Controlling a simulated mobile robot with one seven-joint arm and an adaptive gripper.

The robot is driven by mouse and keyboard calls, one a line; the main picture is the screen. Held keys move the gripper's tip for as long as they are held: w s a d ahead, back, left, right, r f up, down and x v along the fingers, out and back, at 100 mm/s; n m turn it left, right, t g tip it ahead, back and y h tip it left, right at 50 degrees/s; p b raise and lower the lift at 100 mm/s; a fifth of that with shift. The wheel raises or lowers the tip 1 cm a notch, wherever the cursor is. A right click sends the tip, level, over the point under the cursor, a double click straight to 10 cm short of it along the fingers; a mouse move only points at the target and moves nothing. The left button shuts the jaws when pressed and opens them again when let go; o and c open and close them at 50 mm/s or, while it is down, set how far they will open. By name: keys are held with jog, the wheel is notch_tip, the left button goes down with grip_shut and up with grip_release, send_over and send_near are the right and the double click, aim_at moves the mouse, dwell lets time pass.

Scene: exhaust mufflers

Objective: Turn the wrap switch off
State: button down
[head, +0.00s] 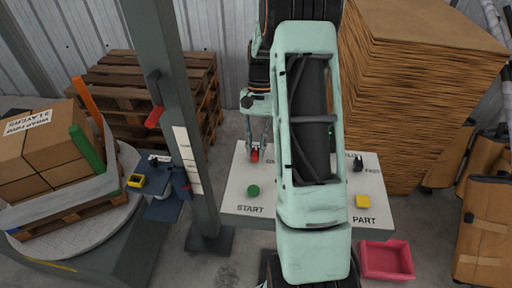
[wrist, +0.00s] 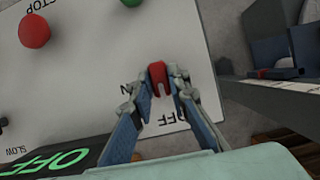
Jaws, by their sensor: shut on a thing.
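A red switch handle (wrist: 158,74), which I take for the wrap switch, stands on the white control panel (wrist: 70,95). My gripper (wrist: 160,90) has its two fingers on either side of the handle, shut on it. An upside-down OFF label shows on the panel between the fingers. In the head view the red handle (head: 254,156) sits at my fingertips (head: 256,149) near the panel's far left edge. A black plate with a green OFF (wrist: 50,160) shows at the lower left of the wrist view. My arm hides the panel's middle in the head view.
A green START button (head: 253,191), a yellow PART button (head: 362,201) and a black switch (head: 358,164) are on the panel. A red STOP button (wrist: 34,30) shows in the wrist view. A grey post (head: 180,110) stands close left of the panel. Stacked cardboard (head: 415,90) rises behind right.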

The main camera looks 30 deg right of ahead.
dwell(0.4)
jog(key=c, duration=1.8)
grip_release()
jog(key=shift+c, duration=0.2)
jog(key=v, duration=1.2)
jog(key=shift+a, duration=0.15)
